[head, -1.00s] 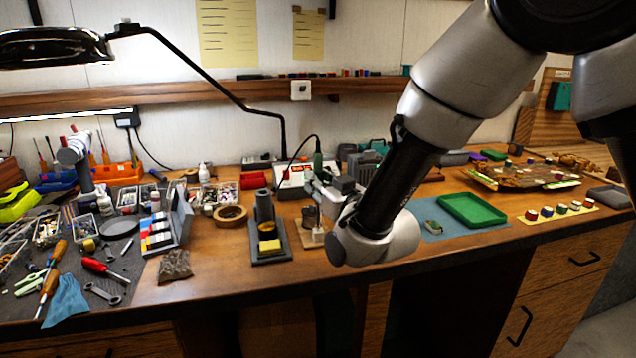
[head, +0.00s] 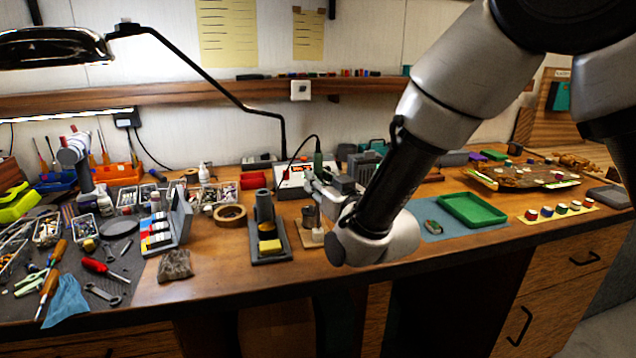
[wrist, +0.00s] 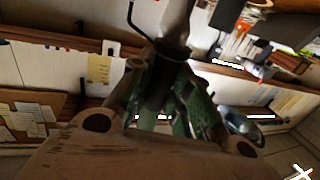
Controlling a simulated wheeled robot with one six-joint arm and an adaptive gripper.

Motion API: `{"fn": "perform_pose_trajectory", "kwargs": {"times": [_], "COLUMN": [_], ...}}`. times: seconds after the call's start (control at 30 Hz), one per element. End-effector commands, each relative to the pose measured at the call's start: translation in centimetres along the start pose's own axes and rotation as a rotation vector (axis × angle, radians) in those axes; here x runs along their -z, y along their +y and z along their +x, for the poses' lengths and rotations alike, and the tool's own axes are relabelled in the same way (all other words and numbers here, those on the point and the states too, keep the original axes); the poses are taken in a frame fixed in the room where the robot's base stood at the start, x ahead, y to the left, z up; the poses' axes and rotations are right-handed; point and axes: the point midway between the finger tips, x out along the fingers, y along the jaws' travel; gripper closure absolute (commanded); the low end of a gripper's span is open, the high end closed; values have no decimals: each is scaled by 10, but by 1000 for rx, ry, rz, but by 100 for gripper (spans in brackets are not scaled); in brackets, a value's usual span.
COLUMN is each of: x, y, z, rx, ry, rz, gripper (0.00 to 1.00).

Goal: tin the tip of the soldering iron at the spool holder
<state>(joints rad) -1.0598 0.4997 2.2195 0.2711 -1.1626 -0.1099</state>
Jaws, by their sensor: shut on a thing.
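My gripper (head: 318,183) is shut on the soldering iron (head: 318,161), whose green handle stands up above the fingers with a dark cable at its top. In the wrist view the iron (wrist: 158,88) lies between the fingers of my gripper (wrist: 160,105). The spool holder (head: 307,237), a small wooden base with a grey cylinder and a pale block, stands just below my gripper. The iron's tip is hard to make out in the head view, so I cannot tell whether it touches the holder.
A grey iron stand (head: 266,248) with a yellow sponge (head: 270,246) is just left of the spool holder. A tape roll (head: 230,213) lies further left. A soldering station (head: 291,184) stands behind. A green tray (head: 472,209) is to the right. Bare bench shows near the front edge.

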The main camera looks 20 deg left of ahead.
Motion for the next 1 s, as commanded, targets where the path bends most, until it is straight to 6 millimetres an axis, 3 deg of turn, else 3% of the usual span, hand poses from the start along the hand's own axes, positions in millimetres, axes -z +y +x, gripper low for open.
{"fn": "perform_pose_trajectory", "kwargs": {"times": [0.17,0.7,1.0], "x": [2,50,60], "y": [0,0,0], "z": [0,0,0], "rx": [0,0,0], "ry": [-1,3,0], "rz": [0,1,0], "gripper": [100,100,100]}}
